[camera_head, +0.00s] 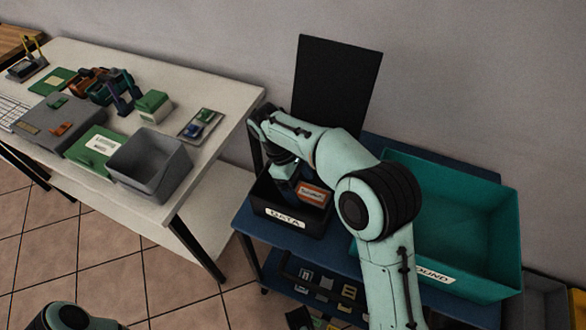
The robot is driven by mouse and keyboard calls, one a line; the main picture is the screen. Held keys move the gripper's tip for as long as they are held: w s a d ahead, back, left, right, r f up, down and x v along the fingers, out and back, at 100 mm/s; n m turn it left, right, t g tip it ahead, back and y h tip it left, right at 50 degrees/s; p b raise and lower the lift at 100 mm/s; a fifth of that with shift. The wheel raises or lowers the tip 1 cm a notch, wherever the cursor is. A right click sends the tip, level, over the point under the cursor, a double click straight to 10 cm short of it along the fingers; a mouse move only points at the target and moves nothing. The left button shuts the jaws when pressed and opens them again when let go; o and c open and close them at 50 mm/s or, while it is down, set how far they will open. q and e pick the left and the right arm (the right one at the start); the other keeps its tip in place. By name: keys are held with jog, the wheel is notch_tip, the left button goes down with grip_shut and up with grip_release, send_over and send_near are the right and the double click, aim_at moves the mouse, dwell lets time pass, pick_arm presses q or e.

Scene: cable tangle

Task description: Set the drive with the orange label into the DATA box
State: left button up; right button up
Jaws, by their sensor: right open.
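The black DATA box (300,224) stands on the blue cart top, with its white label facing front. The drive with the orange label (313,193) shows inside the box's opening, toward its right side. Its lower part is hidden, so I cannot tell whether it rests on the bottom. My right gripper (287,176) points down over the left part of the box, close to the drive. It is open, and its fingers are partly hidden in the dark. My left gripper is out of view; only a piece of my left arm shows at the bottom left.
A large teal bin (455,215) stands right of the DATA box, partly behind my right arm. A black upright panel (336,85) rises behind the box. A white table (70,55) at the left holds a grey bin (150,165) and several devices. Small parts lie on the cart's lower shelf.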

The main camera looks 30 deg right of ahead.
pick_arm(q)
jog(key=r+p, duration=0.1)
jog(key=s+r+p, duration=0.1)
jog(key=p, duration=0.1)
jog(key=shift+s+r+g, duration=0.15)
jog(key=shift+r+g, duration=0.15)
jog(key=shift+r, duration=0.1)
pick_arm(e)
jog(key=v, duration=1.1)
jog(key=shift+s, duration=0.1)
